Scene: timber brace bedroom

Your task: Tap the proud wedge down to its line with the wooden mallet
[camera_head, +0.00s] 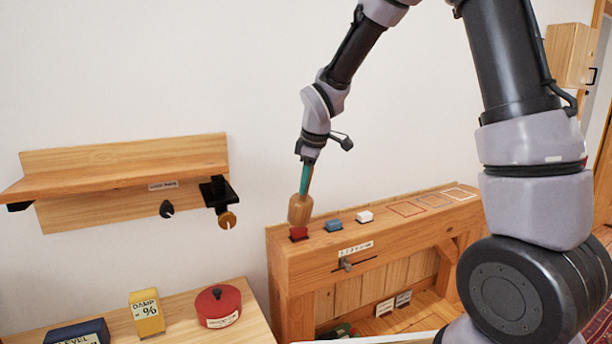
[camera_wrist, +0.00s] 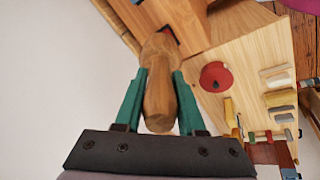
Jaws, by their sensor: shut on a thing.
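My gripper (camera_head: 305,180) has teal fingers shut on the wooden mallet (camera_head: 300,209), which hangs head down over the left end of the timber brace (camera_head: 300,262). In the wrist view my gripper (camera_wrist: 160,76) grips the mallet's handle (camera_wrist: 161,105) between both fingers. A red wedge (camera_head: 298,235) sits in the brace top directly under the mallet head; whether they touch I cannot tell. A sliver of the red wedge (camera_wrist: 167,32) shows past the head in the wrist view. A blue wedge (camera_head: 334,226) and a white wedge (camera_head: 364,216) stand to its right.
Coloured outlines (camera_head: 407,208) mark the brace top farther right. A numbered scale with a slider (camera_head: 347,265) is on its front. A wall shelf (camera_head: 125,160) with hooks hangs left. A bench (camera_head: 185,315) at lower left bears a red round tin (camera_head: 218,306) and a yellow box (camera_head: 147,314).

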